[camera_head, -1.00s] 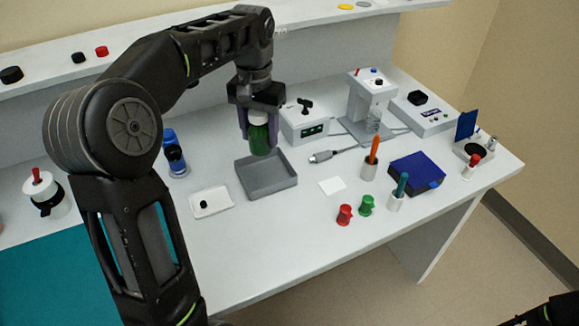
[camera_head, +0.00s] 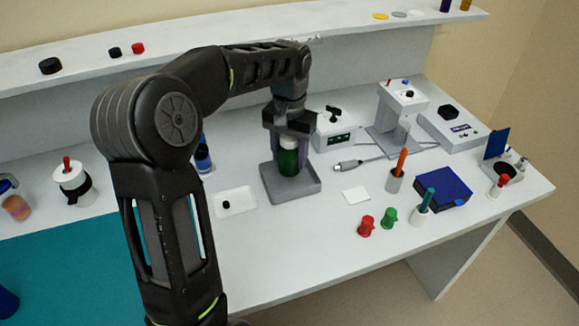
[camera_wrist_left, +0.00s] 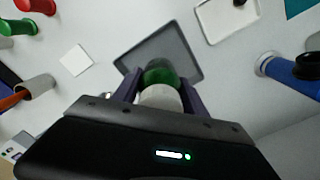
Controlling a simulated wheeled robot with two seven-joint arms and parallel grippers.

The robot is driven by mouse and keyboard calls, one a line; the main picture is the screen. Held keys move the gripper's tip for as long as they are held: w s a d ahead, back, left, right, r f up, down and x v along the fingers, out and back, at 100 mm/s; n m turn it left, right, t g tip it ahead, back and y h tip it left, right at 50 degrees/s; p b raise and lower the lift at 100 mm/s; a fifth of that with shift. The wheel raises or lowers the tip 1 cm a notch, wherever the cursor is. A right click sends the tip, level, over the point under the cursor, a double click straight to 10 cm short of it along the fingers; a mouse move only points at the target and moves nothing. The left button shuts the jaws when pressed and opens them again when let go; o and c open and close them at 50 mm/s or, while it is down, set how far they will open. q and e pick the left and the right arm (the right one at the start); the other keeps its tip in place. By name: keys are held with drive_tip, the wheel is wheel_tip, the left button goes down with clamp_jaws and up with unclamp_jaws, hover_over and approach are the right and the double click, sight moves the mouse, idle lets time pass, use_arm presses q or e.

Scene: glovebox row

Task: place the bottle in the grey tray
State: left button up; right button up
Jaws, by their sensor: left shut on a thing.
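The green bottle with a white cap (camera_head: 288,160) is held upright between the fingers of my left gripper (camera_head: 289,145). The grey tray (camera_head: 310,190) lies on the white bench, and the bottle is over its inside in the head view. In the left wrist view the bottle (camera_wrist_left: 160,77) sits between the two fingers, with the tray (camera_wrist_left: 190,58) beyond it. I cannot tell whether the bottle's bottom touches the tray floor. My left gripper is shut on the bottle. My right gripper is not in view.
A white dish with a black cap (camera_head: 234,202) lies left of the tray. A blue bottle (camera_head: 203,158) stands behind that dish. A white square (camera_head: 356,195) lies right of the tray. A white box with a black knob (camera_head: 335,132) stands behind it. Red (camera_head: 365,226) and green (camera_head: 389,217) pieces stand nearer the front.

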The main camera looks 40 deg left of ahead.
sight(290, 166)
use_arm(q)
drive_tip(key=shift+f, duration=1.95)
drive_tip(key=shift+f, duration=0.15)
drive_tip(key=o, duration=1.5)
